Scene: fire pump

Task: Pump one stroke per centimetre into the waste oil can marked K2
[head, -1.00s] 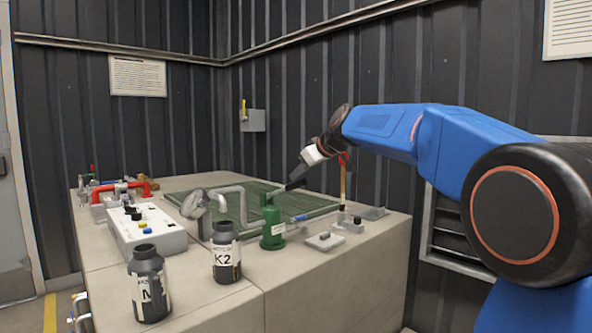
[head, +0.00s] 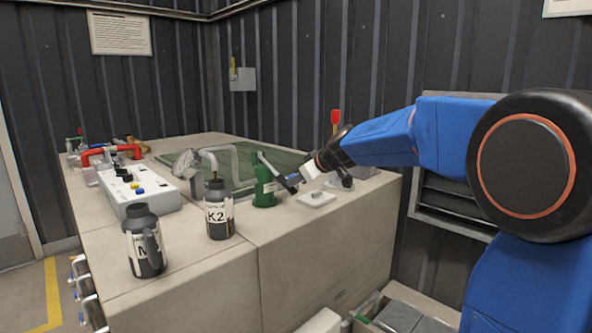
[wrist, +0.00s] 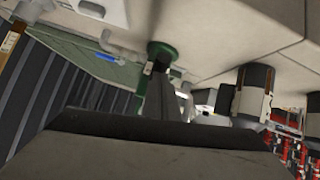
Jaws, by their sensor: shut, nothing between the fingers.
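The K2 can (head: 219,212), dark with a white label, stands upright near the front edge of the bench. A grey pipe (head: 236,149) bends down over its mouth; whether it enters the neck is unclear. In the wrist view my fingers (wrist: 156,98) point at the green pump (wrist: 160,52).
A white switch box (head: 135,193) and red pipework (head: 110,152) lie further left. A pale plate (head: 317,199) and a red-topped upright stick (head: 335,120) are to the right.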

